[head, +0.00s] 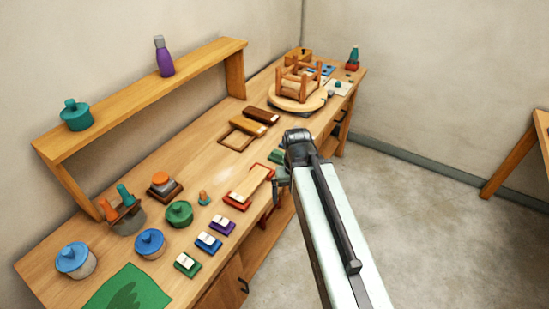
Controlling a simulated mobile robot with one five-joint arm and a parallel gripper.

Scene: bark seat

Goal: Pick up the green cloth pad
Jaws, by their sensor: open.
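A flat green cloth-like pad (150,291) lies on the near left end of the wooden bench, cut off by the bottom of the picture. A darker green patch (120,299) shows on it; I cannot tell whether this is a separate piece. My gripper (279,182) is at the bench's front edge, right of the middle, far from that pad. It is open and nothing shows between its fingers. Another small green thing (275,157) is partly hidden behind my gripper, so I cannot tell what it is.
Blue-lidded (150,243) and green-lidded (179,213) pots stand near the pad, with several small coloured blocks (208,242) along the front edge. A red-ended wooden tray (249,188) lies beside my gripper. A raised shelf (150,95) runs behind. The floor (430,220) at right is clear.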

